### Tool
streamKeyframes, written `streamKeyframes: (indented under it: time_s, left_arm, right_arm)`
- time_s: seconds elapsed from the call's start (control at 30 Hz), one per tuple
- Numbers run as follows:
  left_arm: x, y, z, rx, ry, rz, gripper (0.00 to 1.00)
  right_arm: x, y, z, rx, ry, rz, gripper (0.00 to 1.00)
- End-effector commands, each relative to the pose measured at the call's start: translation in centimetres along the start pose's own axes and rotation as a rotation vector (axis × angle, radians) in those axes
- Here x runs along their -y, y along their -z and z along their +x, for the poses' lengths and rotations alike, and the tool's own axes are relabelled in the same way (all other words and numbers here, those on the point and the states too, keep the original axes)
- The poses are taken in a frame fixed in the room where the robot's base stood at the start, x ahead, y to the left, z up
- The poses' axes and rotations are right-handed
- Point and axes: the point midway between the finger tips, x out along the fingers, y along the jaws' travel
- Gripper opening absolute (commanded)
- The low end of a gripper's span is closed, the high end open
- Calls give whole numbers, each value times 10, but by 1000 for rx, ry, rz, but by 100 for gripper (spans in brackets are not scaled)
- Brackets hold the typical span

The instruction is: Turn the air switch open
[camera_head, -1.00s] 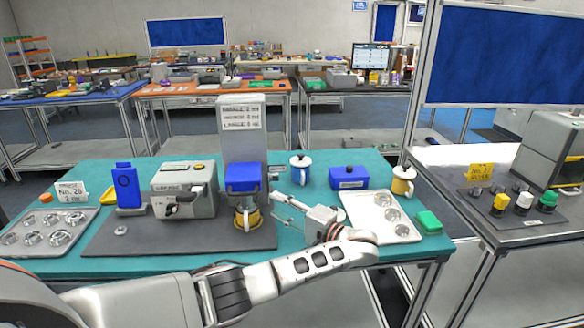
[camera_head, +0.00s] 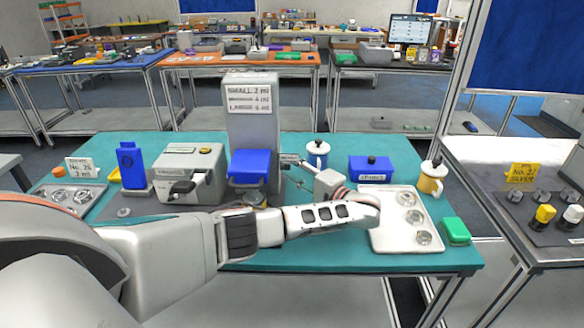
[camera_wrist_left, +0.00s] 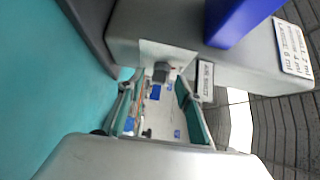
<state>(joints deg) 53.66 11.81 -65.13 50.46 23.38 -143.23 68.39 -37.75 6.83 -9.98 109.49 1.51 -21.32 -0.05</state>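The air switch is a small grey knob (camera_wrist_left: 161,72) on a pale square plate on the side of the grey machine (camera_wrist_left: 150,22) in the left wrist view. A small label plate (camera_wrist_left: 205,80) sits beside it. In the head view the machine (camera_head: 250,110) is a tall grey column with a blue block; its knob is too small to make out. My left gripper (camera_head: 291,175) is at the machine's right side. In the left wrist view its two fingers (camera_wrist_left: 155,92) are apart, with the knob ahead between their tips. Contact cannot be told. My right gripper is not in view.
A blue-lidded white mug (camera_head: 317,153), blue box (camera_head: 371,168), yellow-and-white mug (camera_head: 431,178), pale tray (camera_head: 385,236) and green block (camera_head: 455,230) stand to the right. A grey appliance (camera_head: 190,172) stands to the left. My left arm covers the teal table's front middle.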

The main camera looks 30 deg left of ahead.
Motion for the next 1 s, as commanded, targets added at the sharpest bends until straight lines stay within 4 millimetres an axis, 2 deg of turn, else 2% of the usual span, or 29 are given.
streamKeyframes:
  time_s: [0.13, 0.37, 0.4, 0.53, 1.0]
  left_arm:
    - [1, 0, 8, 1, 1, 0, 35]
    - [0, 0, 9, 1, 0, 0, 35]
    - [0, 0, 9, 1, 0, 0, 33]
    - [0, 0, 9, 1, 0, 0, 0]
    - [0, -1, 9, 0, -50, 45, 0]
  right_arm:
    - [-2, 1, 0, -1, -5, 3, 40]
    - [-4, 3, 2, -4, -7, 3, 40]
    - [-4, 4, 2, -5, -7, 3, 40]
    - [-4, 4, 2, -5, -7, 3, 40]
    - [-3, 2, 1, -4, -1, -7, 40]
